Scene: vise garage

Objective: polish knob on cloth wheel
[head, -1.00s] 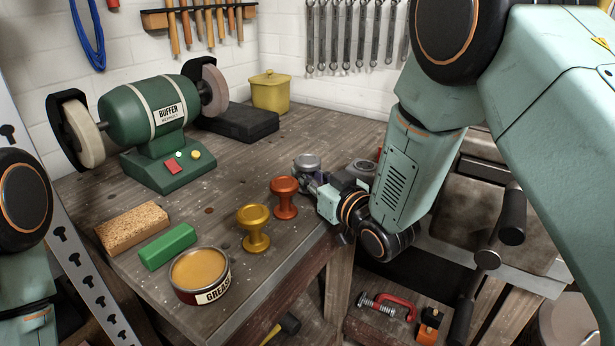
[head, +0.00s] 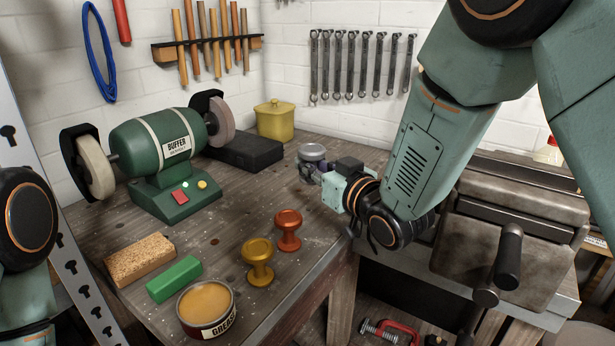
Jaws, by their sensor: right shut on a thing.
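The green buffer (head: 150,145) stands at the back left of the bench. A pale, cloth-like wheel (head: 97,178) is on its left end and a greyish wheel (head: 221,122) on its right end, each partly under a black guard. My right gripper (head: 309,172) is shut on a grey metal knob (head: 312,152), to the right of the buffer and apart from both wheels. The knob's lower part is hidden by the fingers. An orange-red knob (head: 288,228) and a gold knob (head: 258,262) stand on the bench. My left gripper is out of view.
A grease tin (head: 214,331), green bar (head: 174,279) and tan block (head: 139,260) lie at the bench's front left. A black box (head: 246,152) and yellow pot (head: 274,121) stand behind. A vise (head: 520,205) is at right. The bench middle is clear.

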